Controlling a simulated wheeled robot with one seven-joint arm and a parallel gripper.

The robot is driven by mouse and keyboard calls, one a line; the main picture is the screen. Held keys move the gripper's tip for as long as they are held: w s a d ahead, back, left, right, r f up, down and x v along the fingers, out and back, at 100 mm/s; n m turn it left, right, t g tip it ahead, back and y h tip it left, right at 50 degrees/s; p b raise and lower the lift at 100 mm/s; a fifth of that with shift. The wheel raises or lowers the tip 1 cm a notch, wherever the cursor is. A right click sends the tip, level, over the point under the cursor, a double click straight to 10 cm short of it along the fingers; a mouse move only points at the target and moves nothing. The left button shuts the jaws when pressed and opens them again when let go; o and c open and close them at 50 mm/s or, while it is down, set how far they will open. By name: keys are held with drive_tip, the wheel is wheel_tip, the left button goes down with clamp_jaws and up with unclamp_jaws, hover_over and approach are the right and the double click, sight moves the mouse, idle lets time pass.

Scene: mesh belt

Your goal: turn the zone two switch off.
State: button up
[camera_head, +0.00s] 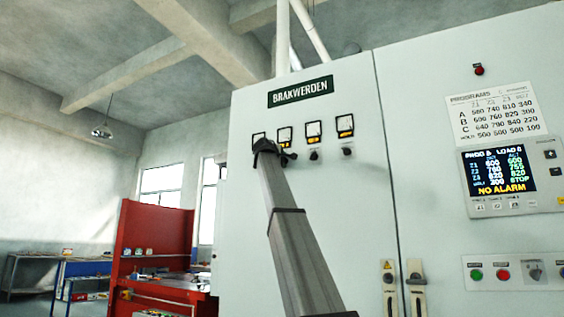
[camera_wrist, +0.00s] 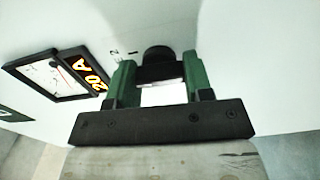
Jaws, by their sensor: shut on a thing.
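A black switch knob (camera_wrist: 158,54) shows in the wrist view on the pale cabinet face, between the tips of my gripper's green fingers. My gripper (camera_wrist: 160,76) is shut on this knob. In the head view my gripper (camera_head: 284,156) reaches the cabinet just below the second meter from the left (camera_head: 284,136), and the arm hides what is behind it. A meter (camera_wrist: 57,76) with a lit "20 A" sits left of the knob in the wrist view.
The grey cabinet (camera_head: 245,240) carries more dark knobs to the right, one (camera_head: 314,155) and another (camera_head: 348,151) under their own meters. A screen (camera_head: 499,171) reads "NO ALARM". Buttons (camera_head: 503,274) sit lower right. A red workbench (camera_head: 150,230) stands left.

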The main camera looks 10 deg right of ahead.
drive_tip(key=n, duration=0.6)
drive_tip(key=shift+f, duration=0.1)
drive_tip(key=shift+n, duration=0.3)
idle(0.3)
drive_tip(key=o, duration=0.9)
drive_tip(key=v, duration=1.1)
